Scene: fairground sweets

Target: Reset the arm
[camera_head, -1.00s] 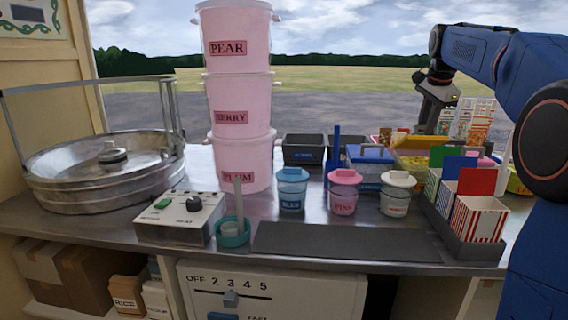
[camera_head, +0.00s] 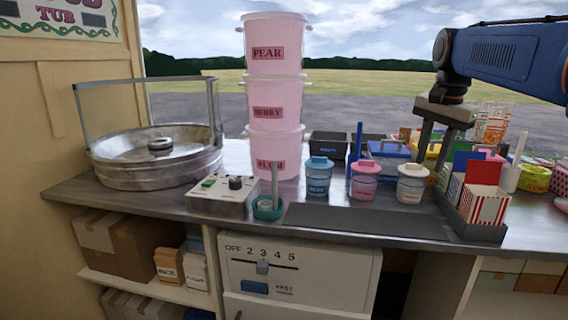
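My blue arm (camera_head: 505,55) reaches in from the upper right. My gripper (camera_head: 432,162) hangs from it, pointing down, with its two dark fingers apart and nothing seen between them. It is in front of or above the right part of the counter, near the white-lidded jar (camera_head: 412,184) and the striped boxes (camera_head: 484,205). I cannot tell its exact height over them.
Stacked pink tubs (camera_head: 276,95) stand mid-counter, with a metal pan (camera_head: 150,170) to the left. A control box (camera_head: 222,196), a blue-lidded jar (camera_head: 318,178) and a pink-lidded jar (camera_head: 364,182) stand near the front. A dark mat (camera_head: 360,221) lies bare.

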